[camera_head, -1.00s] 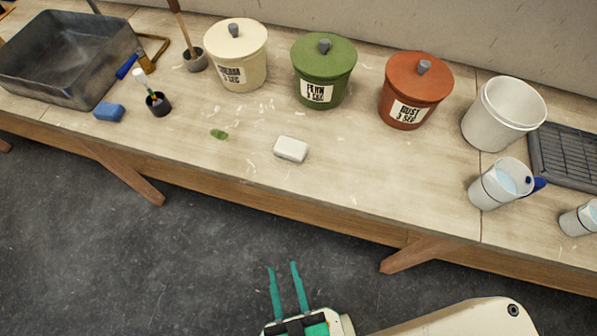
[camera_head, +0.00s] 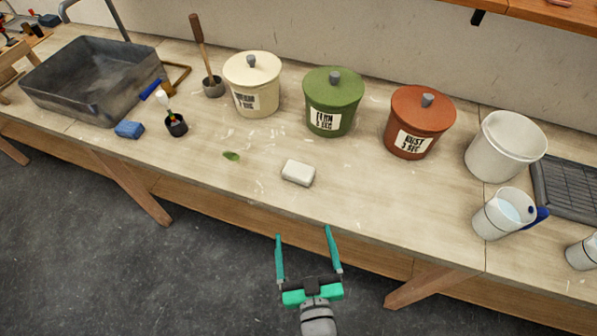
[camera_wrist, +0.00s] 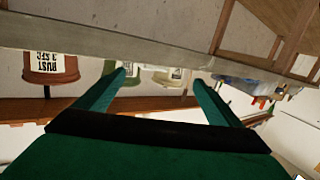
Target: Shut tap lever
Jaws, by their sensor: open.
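A grey curved pipe, which looks like the tap (camera_head: 117,18), rises behind the grey basin (camera_head: 62,107) at the upper left of the head view. Its top is cut off by the frame edge, and I cannot make out a lever. My gripper (camera_head: 303,233) is open and empty in front of the bench's front edge, over the floor. It is well to the right of the tap and basin. Its two green fingers also show in the wrist view (camera_wrist: 160,78), where the scene appears upside down. The tap is not identifiable there.
On the bench stand a cream pot (camera_head: 252,88), a green pot (camera_head: 331,106), a rust-red pot (camera_head: 418,128), a white bucket (camera_head: 497,150) and a jug (camera_head: 494,222). A white block (camera_head: 298,173), a blue sponge (camera_head: 129,129) and a brush cup (camera_head: 176,126) lie nearer the front.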

